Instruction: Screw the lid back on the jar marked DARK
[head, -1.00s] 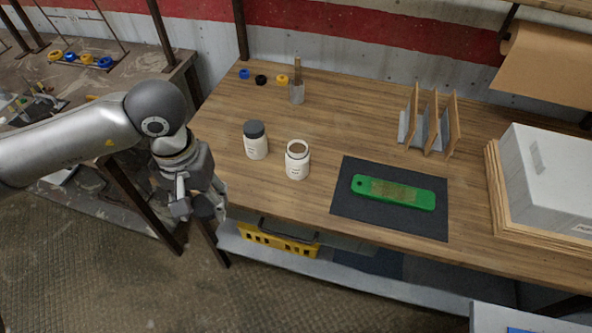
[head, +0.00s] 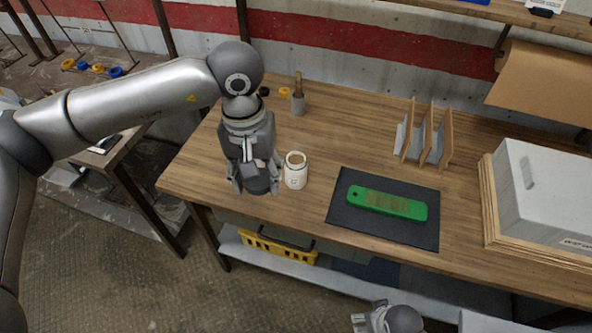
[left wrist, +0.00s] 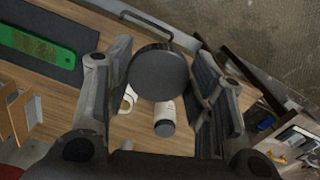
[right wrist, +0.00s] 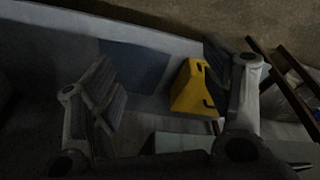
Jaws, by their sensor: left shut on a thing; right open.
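My left gripper (head: 256,184) is shut on a round dark grey lid (left wrist: 158,73), held flat between its fingers above the table, just left of the open jar. The open jar (head: 296,172) is white with brown contents, standing upright without a lid; in the left wrist view it is partly hidden behind the held lid. A second white jar (left wrist: 165,115) with a dark lid stands beside it; in the head view my left gripper hides it. The labels are too small to read. My right gripper (right wrist: 165,85) is open and empty, low in front of the table.
A green block (head: 388,203) lies on a dark mat (head: 425,232) to the right. A yellow crate (head: 278,248) sits on the shelf below.

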